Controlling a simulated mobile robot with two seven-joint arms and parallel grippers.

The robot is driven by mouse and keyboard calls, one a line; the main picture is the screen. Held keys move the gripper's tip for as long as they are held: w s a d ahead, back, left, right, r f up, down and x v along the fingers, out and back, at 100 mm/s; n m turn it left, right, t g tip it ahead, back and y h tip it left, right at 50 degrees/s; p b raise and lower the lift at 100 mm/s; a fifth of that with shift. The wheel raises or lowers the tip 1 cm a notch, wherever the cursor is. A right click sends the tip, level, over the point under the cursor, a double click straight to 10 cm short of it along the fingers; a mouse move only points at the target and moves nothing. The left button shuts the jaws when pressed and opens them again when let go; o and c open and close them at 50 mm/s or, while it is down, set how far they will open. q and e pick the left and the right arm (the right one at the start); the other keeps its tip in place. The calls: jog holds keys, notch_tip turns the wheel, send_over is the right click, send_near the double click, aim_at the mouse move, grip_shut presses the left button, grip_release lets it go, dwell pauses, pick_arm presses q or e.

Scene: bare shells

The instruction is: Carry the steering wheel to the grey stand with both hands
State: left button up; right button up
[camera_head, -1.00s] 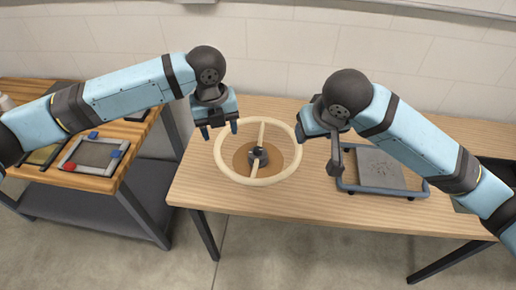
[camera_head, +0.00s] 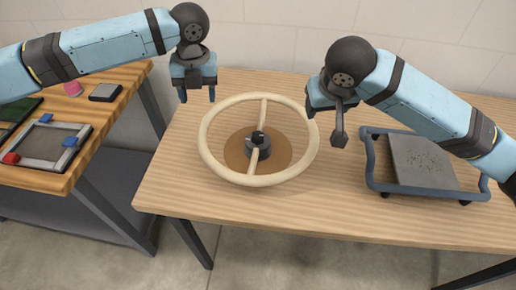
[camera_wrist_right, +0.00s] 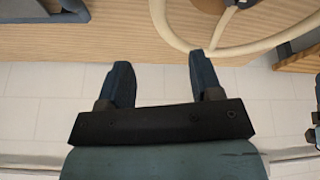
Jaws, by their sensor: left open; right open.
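The steering wheel (camera_head: 253,181) is a cream ring with a bar across and a dark hub. It is at the middle of the wooden table, above a brown disc (camera_head: 284,150). My left gripper (camera_head: 197,95) is open and empty, just behind the wheel's back left rim. My right gripper (camera_head: 325,121) is open, beside the wheel's right rim. In the right wrist view, the fingers (camera_wrist_right: 160,63) have nothing between them, and the rim (camera_wrist_right: 230,50) passes beside the right finger. A grey slab (camera_head: 422,163) in a blue-grey railed frame is on the right; I cannot tell if it is the stand.
The wooden table (camera_head: 190,188) is clear in front of the wheel. A lower bench (camera_head: 62,183) on the left carries a frame (camera_head: 40,163) with red and blue blocks, a small dark box (camera_head: 106,92) and a pink item (camera_head: 73,88). A white wall stands behind.

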aim_at(203, 129)
pick_arm(q)
jog(key=shift+s+f, duration=0.15)
jog(key=shift+f, duration=0.45)
pick_arm(e)
jog(key=shift+s+f, duration=0.15)
jog(key=shift+f, duration=0.5)
pick_arm(q)
jog(key=shift+f, duration=0.1)
pick_arm(e)
jog(key=shift+f, duration=0.1)
pick_arm(q)
jog(key=f, duration=1.3)
jog(key=shift+a+f, duration=0.35)
jog(key=shift+a, duration=0.05)
pick_arm(e)
jog(key=x, duration=1.3)
jog(key=shift+w+f, duration=0.2)
jog(key=shift+f, duration=0.1)
pick_arm(q)
grip_shut()
pick_arm(e)
grip_shut()
pick_arm(q)
jog(key=shift+r, duration=0.1)
pick_arm(e)
jog(key=shift+r, duration=0.1)
